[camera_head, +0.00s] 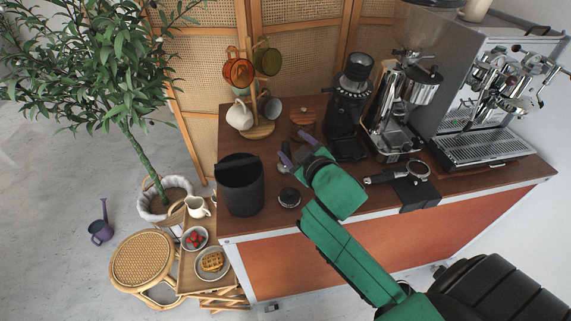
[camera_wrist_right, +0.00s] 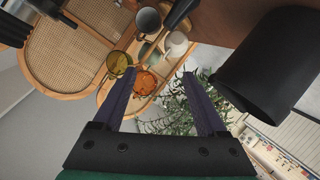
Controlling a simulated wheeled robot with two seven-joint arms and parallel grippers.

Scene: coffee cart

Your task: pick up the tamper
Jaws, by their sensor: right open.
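A small round black piece with a silvery rim (camera_head: 289,197), which looks like the tamper, stands on the brown counter near its front edge, right of the black bin. My right gripper (camera_head: 292,143) is open, with its purple fingers apart and pointing up-left, above the counter and beyond that piece. In the right wrist view, my right gripper (camera_wrist_right: 160,74) has nothing between its fingers; the tamper is not seen there. A small greyish thing by the left finger is partly hidden and unclear. My left gripper is not in view.
A black bin (camera_head: 240,187) stands left of my right gripper, and a mug tree (camera_head: 257,128) with cups stands behind. A wooden-topped canister (camera_head: 302,120), grinder (camera_head: 348,110) and espresso machines stand at the back. A portafilter (camera_head: 418,169) lies on a black stand (camera_head: 416,194) at the right.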

